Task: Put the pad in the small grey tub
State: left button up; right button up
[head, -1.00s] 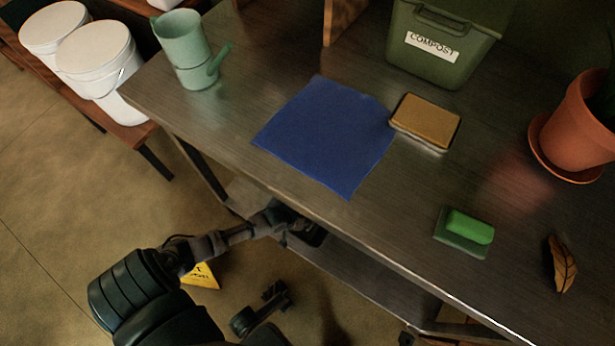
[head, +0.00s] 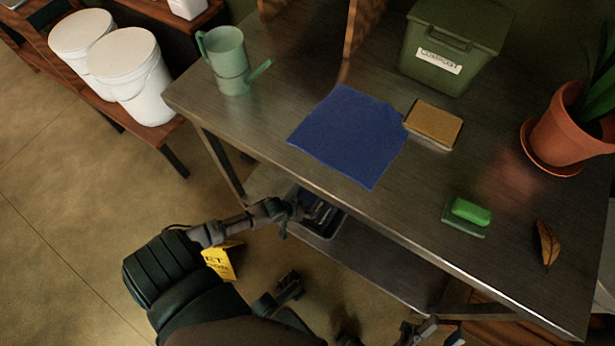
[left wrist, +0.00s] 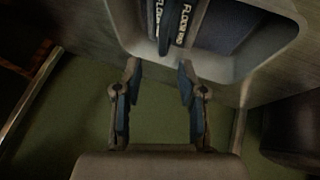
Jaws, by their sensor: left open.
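A tan pad with a pale underside (head: 433,124) lies on the metal table, touching or close to the blue cloth's right corner. A small grey tub (head: 324,234) stands on the shelf below the tabletop; its rim also shows in the left wrist view (left wrist: 240,88). Dark blue packs with white "FLOOR" lettering (left wrist: 235,22) lie in it. My left gripper (left wrist: 160,74) is open and empty, fingertips at the tub's near wall; in the head view it (head: 294,212) is small and dark below the table edge. My right gripper (head: 436,334) is partly cut off at the bottom edge.
White buckets (head: 130,75) stand at left. A yellow sign (head: 220,262) is below.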

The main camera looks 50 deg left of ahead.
pick_arm(q)
jog(key=shift+s+a+r, duration=0.15)
jog(key=shift+s+r, duration=0.35)
pick_arm(e)
jog(key=shift+w+a+f+n+g, duration=0.2)
jog(key=shift+w+f+n+g, duration=0.1)
jog(key=shift+w+f+g, duration=0.55)
jog(key=shift+w+r, duration=0.15)
jog(key=shift+w, duration=0.05)
jog(key=shift+s, duration=0.1)
